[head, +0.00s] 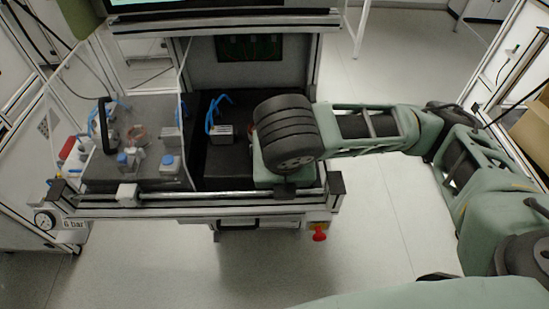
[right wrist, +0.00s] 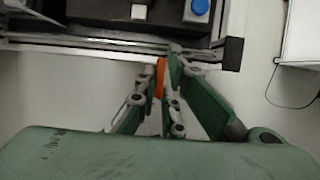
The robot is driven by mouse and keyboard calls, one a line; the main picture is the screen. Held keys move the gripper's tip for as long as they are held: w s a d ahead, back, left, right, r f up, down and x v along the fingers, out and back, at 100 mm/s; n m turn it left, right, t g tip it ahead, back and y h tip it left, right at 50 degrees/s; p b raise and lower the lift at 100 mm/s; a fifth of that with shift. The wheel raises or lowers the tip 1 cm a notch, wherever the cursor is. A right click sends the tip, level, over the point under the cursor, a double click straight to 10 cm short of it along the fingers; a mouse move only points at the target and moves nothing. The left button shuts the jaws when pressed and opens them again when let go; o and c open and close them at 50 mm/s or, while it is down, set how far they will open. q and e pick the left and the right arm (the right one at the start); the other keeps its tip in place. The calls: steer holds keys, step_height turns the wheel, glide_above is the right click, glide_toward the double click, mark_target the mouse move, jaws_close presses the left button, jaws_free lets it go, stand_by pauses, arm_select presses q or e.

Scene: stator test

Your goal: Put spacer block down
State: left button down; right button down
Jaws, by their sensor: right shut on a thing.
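In the right wrist view my right gripper (right wrist: 166,75) is shut on a narrow orange piece, which I take to be the spacer block (right wrist: 160,78). Only a thin strip of the block shows between the green fingers. The fingertips reach the front rail of the bench (right wrist: 90,42) in the picture; I cannot tell whether they touch it. In the head view my right wrist covers the right front corner of the bench (head: 225,202) and hides the fingers and the block. My left gripper is not in view.
A fixture with a black handle (head: 104,125) and blue-topped parts (head: 170,165) fills the bench's left side. A grey block with blue hoses (head: 220,133) stands mid-bench. A white cube (head: 127,194) sits at the front rail. A red knob (head: 319,233) hangs below the right front.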

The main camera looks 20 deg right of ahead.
steer(key=shift+s+r, duration=0.25)
steer(key=shift+s, duration=0.25)
steer(key=s+d+m+g, duration=0.1)
steer(key=d+m+g, duration=0.2)
steer(key=m, duration=1.3)
steer(key=s+d+f+m+g+y, duration=0.1)
steer(key=d+m+g, duration=0.2)
steer(key=m, duration=1.3)
steer(key=g, duration=0.2)
steer(key=shift+f+m+g, duration=0.15)
steer(key=shift+m+g, duration=0.25)
steer(key=shift+w, duration=0.1)
